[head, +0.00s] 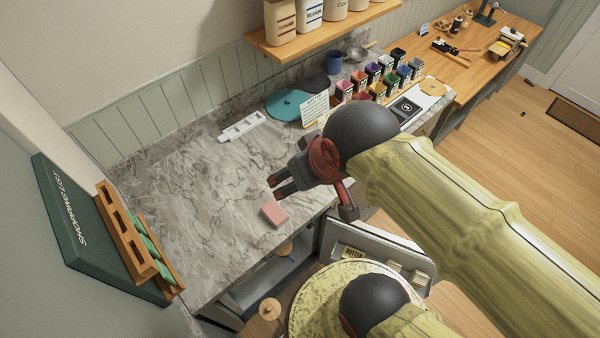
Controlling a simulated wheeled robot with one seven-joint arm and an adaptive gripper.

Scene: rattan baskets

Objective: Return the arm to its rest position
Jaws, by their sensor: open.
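My arm (470,215) reaches in from the lower right of the head view, in a yellow-green sleeve with dark joints. My gripper (278,186) is over the grey marble counter (190,200), with its fingers pointing left. The two dark fingers with red parts stand apart, and I see nothing between them. A pink block (274,214) lies on the counter just below the fingertips in the picture, apart from them. My forearm and wrist hide part of the counter's right side.
A green shopping-list board (75,225) with a wooden rack (128,235) stands at left. A white tray (241,127), teal disc (287,104) and several coloured boxes (373,72) are at the back. The counter's left middle is clear.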

